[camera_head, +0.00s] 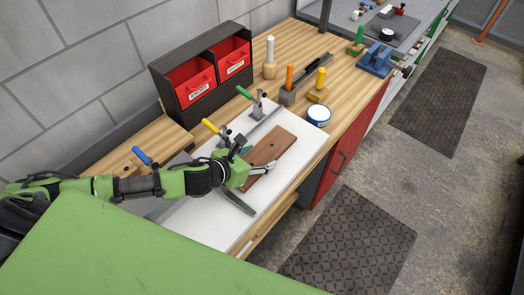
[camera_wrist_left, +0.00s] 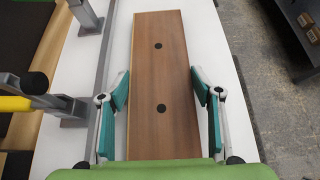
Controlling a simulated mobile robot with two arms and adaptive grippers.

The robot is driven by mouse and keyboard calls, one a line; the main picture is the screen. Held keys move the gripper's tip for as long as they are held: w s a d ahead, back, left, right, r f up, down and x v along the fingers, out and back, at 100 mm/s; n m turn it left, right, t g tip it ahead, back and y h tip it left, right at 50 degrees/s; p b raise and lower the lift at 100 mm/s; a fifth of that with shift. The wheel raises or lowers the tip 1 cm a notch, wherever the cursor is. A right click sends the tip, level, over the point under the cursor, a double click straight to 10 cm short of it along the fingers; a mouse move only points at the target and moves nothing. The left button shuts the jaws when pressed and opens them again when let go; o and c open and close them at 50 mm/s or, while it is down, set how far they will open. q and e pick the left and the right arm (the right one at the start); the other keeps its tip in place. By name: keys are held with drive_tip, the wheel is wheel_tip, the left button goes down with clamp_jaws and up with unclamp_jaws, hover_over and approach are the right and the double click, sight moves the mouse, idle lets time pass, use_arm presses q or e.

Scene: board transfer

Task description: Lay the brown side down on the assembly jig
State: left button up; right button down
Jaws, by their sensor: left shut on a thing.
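The brown side (camera_head: 270,153) is a flat wooden board with two dark round spots on its face. It lies flat over the white assembly jig (camera_head: 205,222), between the jig's clamps and its right edge. I cannot tell if it touches the jig. My left gripper (camera_head: 257,163) is shut on the brown side, with one finger at each long edge. In the left wrist view the brown side (camera_wrist_left: 158,75) runs lengthwise between the teal finger pads (camera_wrist_left: 160,88). The gripper hides part of the board in the head view. My right gripper is not in view.
Toggle clamps with green (camera_head: 244,92), yellow (camera_head: 210,126) and blue (camera_head: 141,155) handles line the jig's left side. A dark rack with red bins (camera_head: 188,85) stands behind. A round white tin (camera_head: 319,115) and several tools stand beyond the jig's far end.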

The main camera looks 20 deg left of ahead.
use_arm(q)
drive_tip(key=shift+s+a, duration=0.15)
drive_tip(key=shift+s, duration=0.35)
